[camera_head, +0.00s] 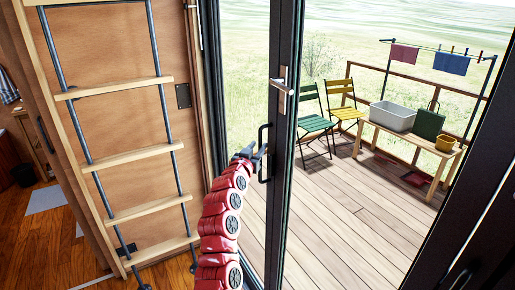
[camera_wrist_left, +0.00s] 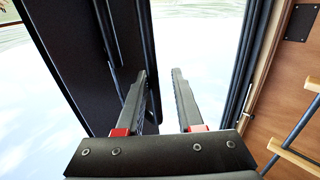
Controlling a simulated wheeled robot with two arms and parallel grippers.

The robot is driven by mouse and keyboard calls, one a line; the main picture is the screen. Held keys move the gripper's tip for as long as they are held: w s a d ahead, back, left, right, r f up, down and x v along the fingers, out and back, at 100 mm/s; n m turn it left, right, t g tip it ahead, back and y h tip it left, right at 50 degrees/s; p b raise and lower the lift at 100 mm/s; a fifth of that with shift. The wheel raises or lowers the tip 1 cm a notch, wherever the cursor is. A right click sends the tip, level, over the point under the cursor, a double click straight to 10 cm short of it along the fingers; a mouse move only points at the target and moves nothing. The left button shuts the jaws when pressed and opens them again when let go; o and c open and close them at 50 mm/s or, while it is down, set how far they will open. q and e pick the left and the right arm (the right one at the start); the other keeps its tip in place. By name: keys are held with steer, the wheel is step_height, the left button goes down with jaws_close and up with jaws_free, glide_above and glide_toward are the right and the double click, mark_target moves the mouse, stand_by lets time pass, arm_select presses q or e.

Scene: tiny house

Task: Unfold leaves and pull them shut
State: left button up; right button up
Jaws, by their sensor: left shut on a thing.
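The folding glass door has black-framed leaves. One narrow leaf (camera_head: 285,130) stands in the middle of the head view, with a silver lever handle (camera_head: 283,86) on its frame. A black pull handle (camera_head: 262,139) sits lower on the leaf's left side. My left gripper (camera_head: 256,158) is at this pull handle and shut on it. In the left wrist view, the two fingers (camera_wrist_left: 165,75) point along the dark leaf frame (camera_wrist_left: 75,55); the grip itself is not clear there. Another dark frame (camera_head: 470,215) stands at the right. My right gripper is out of view.
A wooden ladder (camera_head: 125,157) leans at the left by a plywood wall. Beyond the opening lies a plank deck (camera_head: 345,220) with green (camera_head: 314,124) and yellow (camera_head: 344,100) chairs and a bench (camera_head: 411,143). The doorway right of the middle leaf is open.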

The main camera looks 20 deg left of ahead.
arm_select(q)
steer(key=s+b, duration=0.4)
steer(key=s, duration=1.3)
steer(key=shift+s+d, duration=0.2)
steer(key=shift+d, duration=0.15)
